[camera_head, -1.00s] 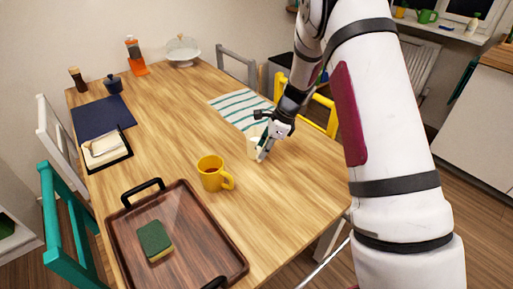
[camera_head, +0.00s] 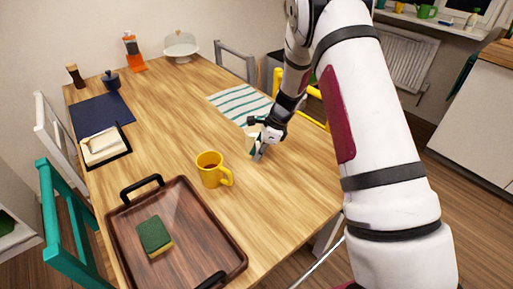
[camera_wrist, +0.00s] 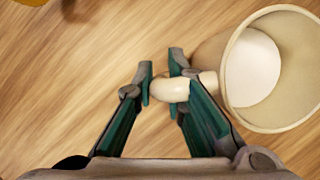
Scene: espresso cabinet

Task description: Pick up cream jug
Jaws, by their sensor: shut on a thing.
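The cream jug (camera_wrist: 285,65) is a pale, round vessel with white content, at the right of the wrist view. Its stubby handle (camera_wrist: 168,90) points left, between the two green-lined fingers of my gripper (camera_wrist: 163,76). The gripper is shut on this handle. In the head view my gripper (camera_head: 258,152) is low over the right part of the table, and the jug (camera_head: 251,131) is mostly hidden behind it. I cannot tell whether the jug's base touches the table.
A yellow mug (camera_head: 210,170) stands close by on the left. A dark wooden tray (camera_head: 205,215) with a green sponge (camera_head: 154,237) lies at the front. A striped cloth (camera_head: 238,102) lies behind the gripper. The table centre (camera_head: 165,130) is clear.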

